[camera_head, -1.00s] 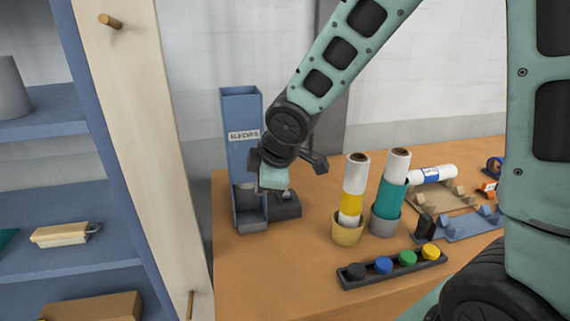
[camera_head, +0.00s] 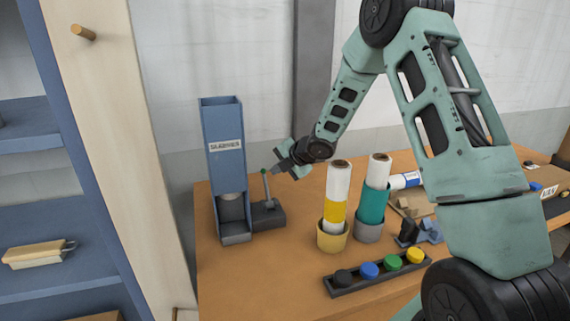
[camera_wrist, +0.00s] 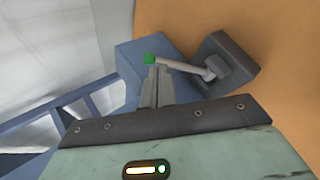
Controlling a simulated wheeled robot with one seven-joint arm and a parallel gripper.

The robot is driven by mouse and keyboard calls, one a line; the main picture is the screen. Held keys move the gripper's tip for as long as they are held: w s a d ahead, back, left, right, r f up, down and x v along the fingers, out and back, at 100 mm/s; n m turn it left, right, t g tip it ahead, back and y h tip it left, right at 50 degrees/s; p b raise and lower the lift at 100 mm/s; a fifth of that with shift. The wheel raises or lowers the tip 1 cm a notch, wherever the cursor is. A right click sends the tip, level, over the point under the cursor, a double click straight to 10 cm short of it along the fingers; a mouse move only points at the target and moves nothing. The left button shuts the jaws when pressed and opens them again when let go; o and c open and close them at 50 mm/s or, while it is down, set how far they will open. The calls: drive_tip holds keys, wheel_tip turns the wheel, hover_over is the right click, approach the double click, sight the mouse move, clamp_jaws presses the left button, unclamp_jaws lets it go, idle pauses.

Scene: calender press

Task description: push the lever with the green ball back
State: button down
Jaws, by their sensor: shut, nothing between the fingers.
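The lever (camera_head: 267,186) stands on a dark base block (camera_head: 268,215) on the table, just right of the blue sleeve dispenser (camera_head: 225,150). Its small green ball (camera_head: 264,171) is at the top. In the wrist view the green ball (camera_wrist: 149,58) is at the end of the pale lever rod (camera_wrist: 182,67), just beyond my fingertips. My gripper (camera_head: 281,168) is shut and empty, a little to the right of the ball. In the wrist view its closed fingers (camera_wrist: 157,80) point at the ball; I cannot tell whether they touch it.
A yellow-banded roll (camera_head: 335,205) and a teal-banded roll (camera_head: 373,200) stand in cups right of the lever. A tray (camera_head: 378,277) with coloured knobs lies in front. A blue shelf (camera_head: 60,228) is at the left. Table in front of the dispenser is clear.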

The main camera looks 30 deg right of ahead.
sight(266, 187)
drive_tip(key=shift+x, duration=1.45)
drive_tip(key=w+f, duration=0.2)
drive_tip(key=w, duration=0.1)
drive_tip(key=shift+w+d, duration=0.1)
drive_tip(key=shift+d, duration=0.3)
